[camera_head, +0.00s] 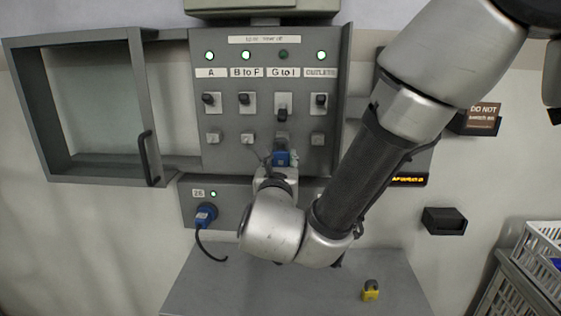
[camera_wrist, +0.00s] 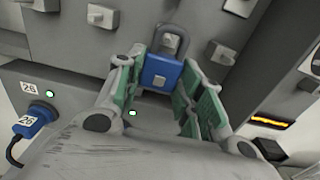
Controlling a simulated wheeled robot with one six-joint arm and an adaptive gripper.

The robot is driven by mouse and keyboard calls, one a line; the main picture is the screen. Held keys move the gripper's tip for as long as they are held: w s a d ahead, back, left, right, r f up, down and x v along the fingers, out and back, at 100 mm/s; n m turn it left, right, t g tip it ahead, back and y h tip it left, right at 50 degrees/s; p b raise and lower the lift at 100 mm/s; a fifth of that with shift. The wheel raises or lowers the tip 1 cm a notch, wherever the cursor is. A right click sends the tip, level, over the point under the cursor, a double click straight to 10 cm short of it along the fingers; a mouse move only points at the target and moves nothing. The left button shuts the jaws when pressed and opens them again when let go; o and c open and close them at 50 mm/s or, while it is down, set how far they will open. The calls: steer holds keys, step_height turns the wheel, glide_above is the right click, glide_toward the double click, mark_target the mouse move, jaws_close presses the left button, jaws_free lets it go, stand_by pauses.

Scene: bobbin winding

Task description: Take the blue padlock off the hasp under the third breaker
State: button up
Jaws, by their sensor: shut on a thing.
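The blue padlock (camera_head: 281,158) is under the third breaker (camera_head: 283,105), the one labelled G to I. It also shows in the wrist view (camera_wrist: 162,72), its grey shackle upward at the hasp (camera_wrist: 172,40). Whether the shackle is still through the hasp, I cannot tell. My gripper (camera_wrist: 160,76) is shut on the padlock body, with green-padded fingers on both sides of it. In the head view my wrist hides the gripper's lower part. The third breaker's lever is down, and its lamp (camera_head: 283,54) is dark.
The panel door (camera_head: 146,144) stands open at left. A blue plug (camera_head: 205,214) with a cable is in the socket marked 26. A yellow padlock (camera_head: 370,291) lies on the grey surface (camera_head: 300,295) below. White crates (camera_head: 543,240) stand at right.

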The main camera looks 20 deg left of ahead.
steer(key=shift+v, duration=1.05)
